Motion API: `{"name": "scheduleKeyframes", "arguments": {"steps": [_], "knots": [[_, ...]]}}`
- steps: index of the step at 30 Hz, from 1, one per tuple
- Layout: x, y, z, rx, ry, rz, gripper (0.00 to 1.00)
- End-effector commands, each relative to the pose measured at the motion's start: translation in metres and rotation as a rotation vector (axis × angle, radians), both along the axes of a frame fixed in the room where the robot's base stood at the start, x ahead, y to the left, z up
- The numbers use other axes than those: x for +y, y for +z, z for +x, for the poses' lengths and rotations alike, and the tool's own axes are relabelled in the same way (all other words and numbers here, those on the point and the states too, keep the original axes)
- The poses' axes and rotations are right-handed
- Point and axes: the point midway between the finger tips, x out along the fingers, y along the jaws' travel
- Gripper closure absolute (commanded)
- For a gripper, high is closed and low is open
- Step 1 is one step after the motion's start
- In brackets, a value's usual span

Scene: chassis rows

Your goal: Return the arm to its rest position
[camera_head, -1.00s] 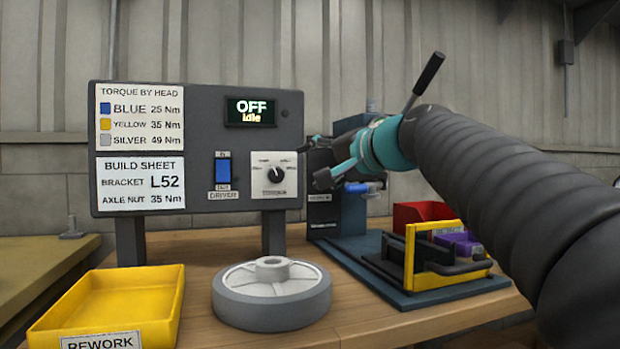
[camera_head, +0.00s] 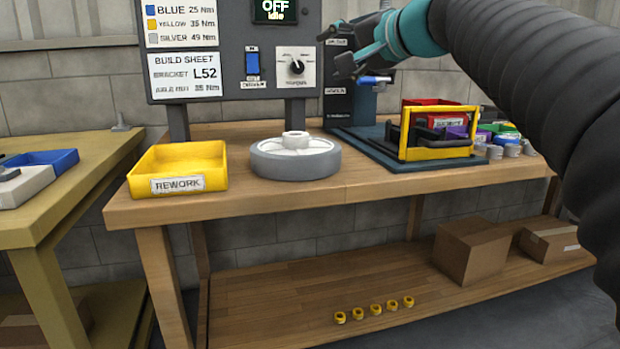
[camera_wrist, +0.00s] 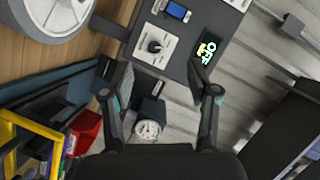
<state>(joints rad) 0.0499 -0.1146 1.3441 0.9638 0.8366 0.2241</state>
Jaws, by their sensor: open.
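My gripper (camera_head: 336,52) is in front of the workbench, just right of the dark driver panel (camera_head: 226,92) in the head view. Its fingers point left toward the panel's knob (camera_head: 297,67). In the wrist view my gripper (camera_wrist: 158,82) shows two spread fingers with nothing between them, the panel and its "OFF" display (camera_wrist: 207,48) lying beyond. My arm's dark ribbed sleeve fills the upper right of the head view, with a teal wrist section.
On the bench stand a yellow rework tray (camera_head: 178,160), a grey wheel (camera_head: 295,158) and a yellow-framed fixture (camera_head: 440,152). Coloured bins (camera_head: 498,130) are at right. The lower shelf (camera_head: 280,290) holds several yellow nuts and cardboard boxes (camera_head: 470,252).

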Motion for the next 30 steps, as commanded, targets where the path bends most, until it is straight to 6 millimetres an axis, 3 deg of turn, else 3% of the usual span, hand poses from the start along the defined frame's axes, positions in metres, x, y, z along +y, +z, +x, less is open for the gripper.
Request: {"name": "scheduleKeyframes", "arguments": {"steps": [3, 8, 15, 20, 23, 26, 30], "knots": [[0.0, -0.004, 0.001, -0.011, 0.004, -0.044, 0.4], [0.002, -0.033, 0.005, 0.021, 0.008, -0.119, 0.4], [-0.006, -0.091, 0.007, 0.099, 0.006, -0.242, 0.4], [-0.019, -0.142, -0.007, 0.171, 0.007, -0.365, 0.4], [-0.03, -0.183, -0.028, 0.233, 0.014, -0.475, 0.4], [-0.045, -0.229, -0.063, 0.304, 0.036, -0.608, 0.4], [-0.067, -0.286, -0.122, 0.395, 0.078, -0.794, 0.4]]}}
